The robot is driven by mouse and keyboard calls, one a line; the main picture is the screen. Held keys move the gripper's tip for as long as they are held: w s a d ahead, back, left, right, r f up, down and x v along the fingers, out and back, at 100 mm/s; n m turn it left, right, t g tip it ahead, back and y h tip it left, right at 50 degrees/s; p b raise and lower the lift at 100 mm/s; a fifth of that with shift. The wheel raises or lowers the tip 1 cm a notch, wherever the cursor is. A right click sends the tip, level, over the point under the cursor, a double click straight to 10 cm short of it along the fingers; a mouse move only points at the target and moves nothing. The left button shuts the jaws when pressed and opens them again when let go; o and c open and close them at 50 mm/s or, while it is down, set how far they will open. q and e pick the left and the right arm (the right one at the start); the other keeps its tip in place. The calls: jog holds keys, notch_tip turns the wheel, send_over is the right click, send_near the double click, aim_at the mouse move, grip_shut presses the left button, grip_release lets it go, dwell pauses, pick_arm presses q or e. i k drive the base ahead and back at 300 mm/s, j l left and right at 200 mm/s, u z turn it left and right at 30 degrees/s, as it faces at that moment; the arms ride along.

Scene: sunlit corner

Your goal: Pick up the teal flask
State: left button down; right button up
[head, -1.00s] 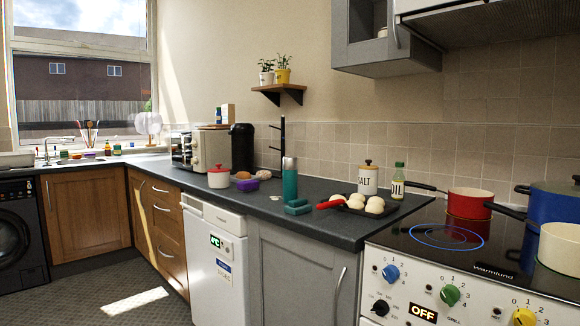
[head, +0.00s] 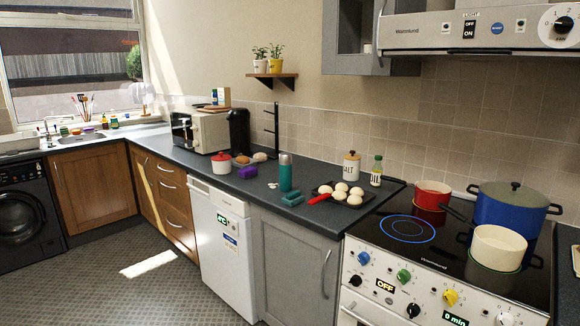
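The teal flask (head: 285,176) stands upright on the dark countertop (head: 262,200), near the middle of the head view. It has a teal body and a grey-silver upper part. Low teal pieces (head: 292,198) lie on the counter just in front of it, close to the edge. Neither of my grippers shows in the head view.
Right of the flask is a dark tray (head: 367,194) with several pale round buns and a red-handled tool (head: 319,198). Behind stand a salt jar (head: 351,166) and an oil bottle (head: 376,171). Left are a purple box (head: 247,171) and red-lidded pot (head: 221,164). Grey floor (head: 130,285) is clear.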

aim_at(285, 161)
jog(key=i+j+z, duration=0.2)
jog(key=i+j, duration=0.3)
jog(key=i+j+z, duration=0.2)
jog(key=i+j, duration=0.45)
jog(key=i+j+z, duration=0.15)
jog(key=i+j, duration=0.35)
jog(key=j, duration=0.15)
